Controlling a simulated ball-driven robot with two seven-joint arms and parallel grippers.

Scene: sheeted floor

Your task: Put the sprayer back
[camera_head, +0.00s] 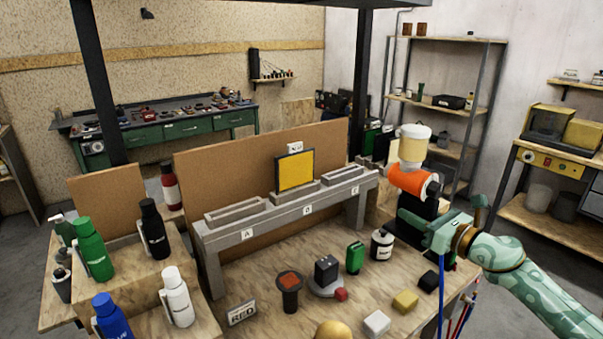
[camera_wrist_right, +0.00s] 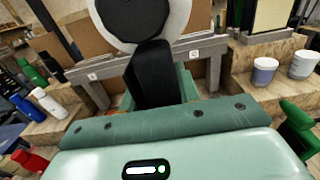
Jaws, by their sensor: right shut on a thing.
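The sprayer has an orange body (camera_head: 412,183) with a cream and white cup on top and a dark handle below. My right gripper (camera_head: 425,222) is shut on the dark handle and holds the sprayer up, cup uppermost, at the right end of the grey rack (camera_head: 290,213). In the right wrist view the sprayer's black handle (camera_wrist_right: 150,75) rises from the jaws, under a round black and white part. The rack carries labels and shallow grey trays; a yellow panel (camera_head: 295,170) stands in the middle one. My left gripper is not in view.
The workbench (camera_head: 260,270) holds a black and white canister (camera_head: 382,244), a green item (camera_head: 355,257), a dark block (camera_head: 326,270) and a RED sign (camera_head: 242,313). Several bottles, including a green one (camera_head: 90,245), stand at left. A brown board (camera_head: 225,165) stands behind the rack.

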